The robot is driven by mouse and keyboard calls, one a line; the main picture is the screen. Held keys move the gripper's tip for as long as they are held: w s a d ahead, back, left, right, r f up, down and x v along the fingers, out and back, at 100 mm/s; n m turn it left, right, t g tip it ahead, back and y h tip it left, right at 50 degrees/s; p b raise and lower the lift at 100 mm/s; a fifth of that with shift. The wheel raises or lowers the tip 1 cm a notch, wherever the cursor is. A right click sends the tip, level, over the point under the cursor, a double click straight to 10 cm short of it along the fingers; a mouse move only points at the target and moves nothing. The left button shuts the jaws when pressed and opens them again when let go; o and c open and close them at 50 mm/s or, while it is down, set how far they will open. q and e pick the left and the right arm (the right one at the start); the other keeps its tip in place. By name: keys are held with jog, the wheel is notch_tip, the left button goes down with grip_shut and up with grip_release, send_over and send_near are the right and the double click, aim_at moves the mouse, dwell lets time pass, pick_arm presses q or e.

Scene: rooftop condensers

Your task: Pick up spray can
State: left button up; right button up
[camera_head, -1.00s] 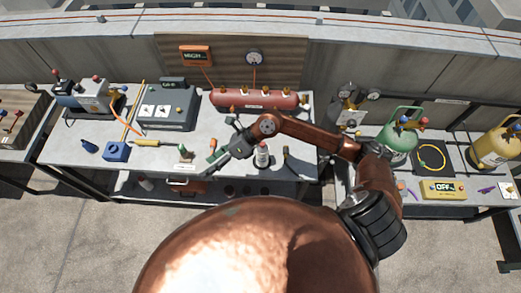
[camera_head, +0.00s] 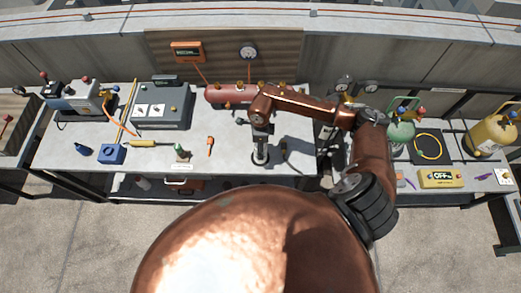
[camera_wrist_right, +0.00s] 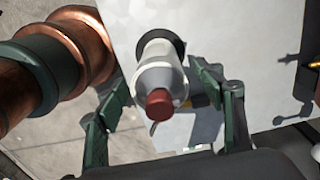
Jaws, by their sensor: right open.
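The spray can (camera_head: 261,153) stands upright near the front edge of the middle workbench. In the right wrist view the spray can (camera_wrist_right: 160,75) is white and grey with a red-brown cap facing the camera. My right gripper (camera_head: 261,138) points down from above and partly hides the can in the head view. In the wrist view the open fingers of my right gripper (camera_wrist_right: 160,88) lie on either side of the can, with visible gaps. My left gripper is not in view.
On the workbench (camera_head: 70,140) a red cylinder (camera_head: 228,93) lies behind the can. An orange-handled tool (camera_head: 210,143) and a green-topped item (camera_head: 180,151) are to its left. A dark fitting (camera_head: 284,145) is close on its right. A grey machine (camera_head: 162,107) stands further left.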

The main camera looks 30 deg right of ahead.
jog(key=shift+f, duration=0.75)
jog(key=shift+c, duration=0.5)
jog(key=c, duration=0.3)
jog(key=shift+w, duration=0.1)
grip_shut()
jog(key=shift+r, duration=0.15)
